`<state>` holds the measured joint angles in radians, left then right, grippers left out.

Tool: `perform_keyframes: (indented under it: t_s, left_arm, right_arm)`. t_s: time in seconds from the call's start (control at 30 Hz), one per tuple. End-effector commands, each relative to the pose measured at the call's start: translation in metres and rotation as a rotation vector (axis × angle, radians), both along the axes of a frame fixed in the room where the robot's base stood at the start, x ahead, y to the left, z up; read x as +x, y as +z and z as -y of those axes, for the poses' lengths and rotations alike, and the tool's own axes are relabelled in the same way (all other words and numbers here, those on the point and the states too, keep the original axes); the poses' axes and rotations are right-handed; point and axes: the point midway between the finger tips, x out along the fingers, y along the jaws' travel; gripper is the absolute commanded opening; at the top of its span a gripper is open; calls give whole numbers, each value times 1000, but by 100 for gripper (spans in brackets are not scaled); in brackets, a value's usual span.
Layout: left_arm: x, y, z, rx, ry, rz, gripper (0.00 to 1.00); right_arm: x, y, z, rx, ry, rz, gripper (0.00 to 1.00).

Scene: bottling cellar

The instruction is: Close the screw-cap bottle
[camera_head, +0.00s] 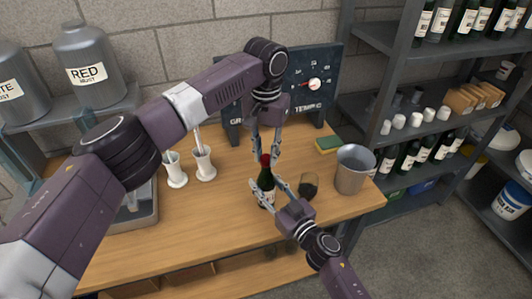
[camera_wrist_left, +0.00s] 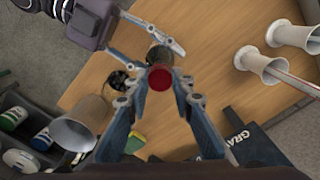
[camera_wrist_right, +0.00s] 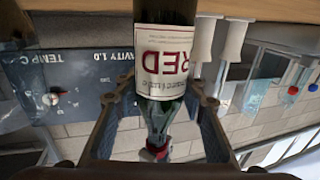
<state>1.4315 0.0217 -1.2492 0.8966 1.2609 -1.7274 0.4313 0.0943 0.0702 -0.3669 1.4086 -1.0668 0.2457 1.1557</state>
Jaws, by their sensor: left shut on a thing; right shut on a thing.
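A dark green bottle (camera_head: 268,181) stands upright on the wooden table; its RED label (camera_wrist_right: 167,62) shows upside down in the right wrist view. My right gripper (camera_head: 266,188) is shut around the bottle's body from the front right. A red cap (camera_wrist_left: 160,78) is at the top of the bottle's neck, and it also shows in the head view (camera_head: 265,158). My left gripper (camera_head: 266,157) points straight down from above and is shut on the cap. I cannot tell how far the cap is threaded on.
A gauge panel (camera_head: 312,85) stands behind. The table's front left is clear.

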Motion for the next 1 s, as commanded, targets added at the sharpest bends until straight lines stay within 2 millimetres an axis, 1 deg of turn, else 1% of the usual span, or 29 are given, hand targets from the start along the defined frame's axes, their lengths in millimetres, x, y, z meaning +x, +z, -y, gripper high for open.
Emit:
perform_keyframes:
  t_s: [0.07,0.23,0.27,0.4,0.63,0.73,0.87,1.0]
  left_arm:
    - [-1,0,1,-2,-111,-1,0]
    - [0,0,0,-1,-121,1,0]
    - [0,0,0,-1,-121,1,25]
    - [0,0,0,0,-119,0,39]
    - [0,0,0,0,-118,0,39]
    - [0,3,0,-1,-118,1,39]
    - [0,16,0,0,-117,1,39]
    - [1,36,0,-1,-117,2,39]
  right_arm:
    - [0,0,0,0,0,0,0]
    - [0,0,0,0,0,0,0]
    - [0,0,0,0,0,0,0]
    - [0,0,0,0,0,0,0]
    - [0,0,0,0,0,0,0]
    - [0,0,0,0,0,0,0]
    - [0,0,0,0,0,0,0]
    - [0,0,0,0,0,0,0]
